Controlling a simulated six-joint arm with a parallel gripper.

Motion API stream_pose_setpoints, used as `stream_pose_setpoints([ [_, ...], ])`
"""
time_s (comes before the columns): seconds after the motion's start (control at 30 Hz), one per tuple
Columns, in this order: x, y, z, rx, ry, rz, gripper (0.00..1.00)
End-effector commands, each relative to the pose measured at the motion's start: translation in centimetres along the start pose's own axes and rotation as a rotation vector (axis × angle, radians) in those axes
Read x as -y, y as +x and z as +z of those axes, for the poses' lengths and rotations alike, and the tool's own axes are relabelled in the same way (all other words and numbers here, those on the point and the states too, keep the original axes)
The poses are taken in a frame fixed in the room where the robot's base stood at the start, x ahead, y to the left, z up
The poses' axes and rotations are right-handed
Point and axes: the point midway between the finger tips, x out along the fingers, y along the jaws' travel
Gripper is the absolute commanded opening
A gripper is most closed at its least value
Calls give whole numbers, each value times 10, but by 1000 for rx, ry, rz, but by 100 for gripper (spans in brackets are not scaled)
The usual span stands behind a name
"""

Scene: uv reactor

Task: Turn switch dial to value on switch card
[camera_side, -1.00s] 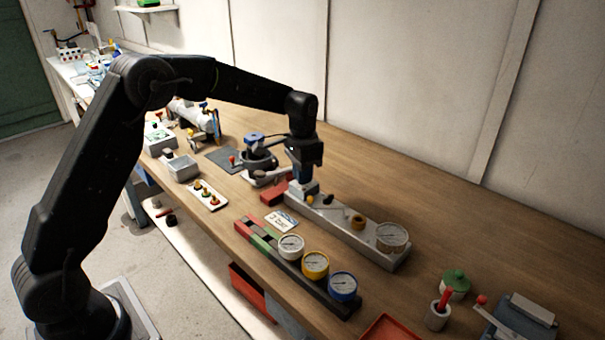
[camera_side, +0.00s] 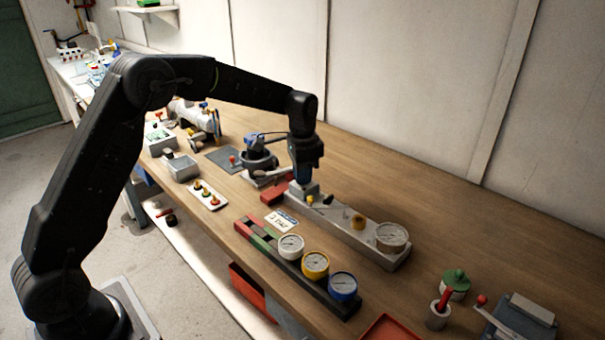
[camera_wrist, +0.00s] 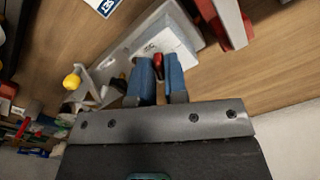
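The switch block (camera_wrist: 168,42) is a pale box with dark print on its top, at the far-left end of a long grey panel (camera_side: 345,228). My gripper (camera_wrist: 158,72) is down at this block, its two blue fingers close together. A small red and dark piece, apparently the switch dial (camera_wrist: 158,63), sits in the narrow gap between the fingers, which appear closed on it. Most of the dial and its pointer is hidden. In the side view my gripper (camera_side: 305,186) hides the dial.
A dark rack with white, yellow and blue gauges (camera_side: 315,265) stands in front. A red block (camera_side: 274,191) lies close left of my gripper. Bench at the back right is clear.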

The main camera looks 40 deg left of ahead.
Motion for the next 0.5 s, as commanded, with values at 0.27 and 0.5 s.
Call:
stream_pose_setpoints([
  [0.27, 0, 0, 0, -1, -1, -1, 35],
  [0.5, 0, -2, 0, -2, -1, -1, 35],
])
